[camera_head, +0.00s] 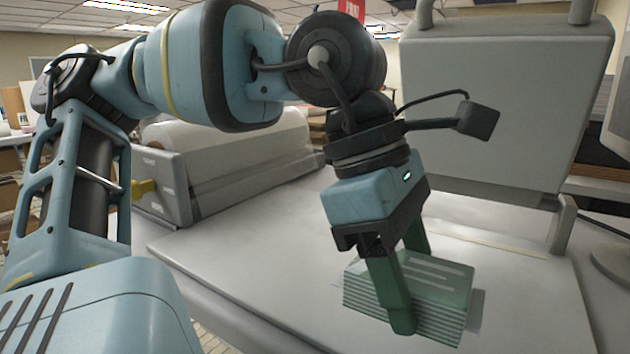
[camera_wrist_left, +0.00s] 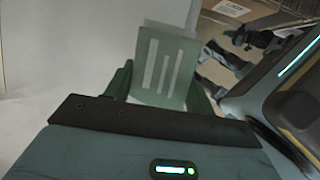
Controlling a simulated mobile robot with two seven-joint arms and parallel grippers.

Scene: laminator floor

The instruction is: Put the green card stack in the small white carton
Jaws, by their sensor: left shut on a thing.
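The green card stack (camera_head: 440,285) is a block of layered green sheets with pale bars on top. It sits on or just above the white work surface in the lower right of the head view. It also shows in the left wrist view (camera_wrist_left: 165,68). My left gripper (camera_head: 405,290) points down with one finger on the near side of the stack and the other behind it, shut on the stack. In the left wrist view the stack lies between the two green fingers. I cannot make out the small white carton for certain. My right gripper is not in view.
A grey laminating machine with a white roll (camera_head: 215,165) stands at the back left of the white table (camera_head: 240,250). A large pale upright panel (camera_head: 500,105) stands behind the stack. A monitor stand (camera_head: 612,265) is at the right edge. The table left of the stack is clear.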

